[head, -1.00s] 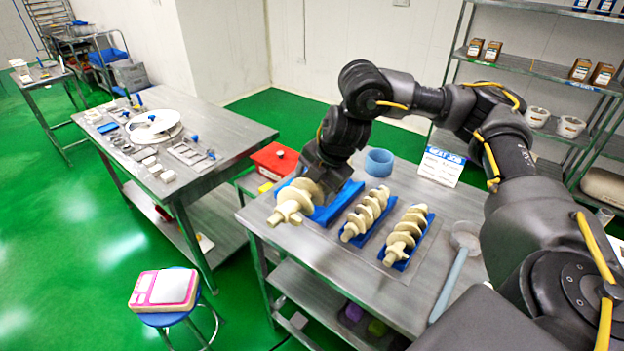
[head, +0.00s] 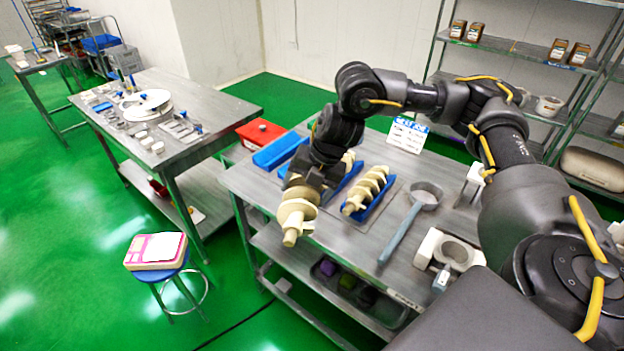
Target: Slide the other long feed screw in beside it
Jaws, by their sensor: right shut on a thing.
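My right gripper (head: 311,184) is shut on a cream feed screw (head: 296,212). It holds the screw near the front left edge of the steel table, with the screw's narrow end pointing down toward me. A second cream screw (head: 367,188) lies in a blue tray (head: 379,207) to the right of the gripper. Part of a third screw (head: 348,158) shows behind the gripper, by another blue tray that is mostly hidden. A blue tray (head: 279,150) at the back left is empty. My left gripper is not in view.
A grey scoop (head: 400,235) and a white ring-shaped part (head: 448,251) lie on the table's right side. A white sign (head: 407,135) stands at the back. A red box (head: 260,133) is beyond the left edge. A scale (head: 156,250) sits on a stool.

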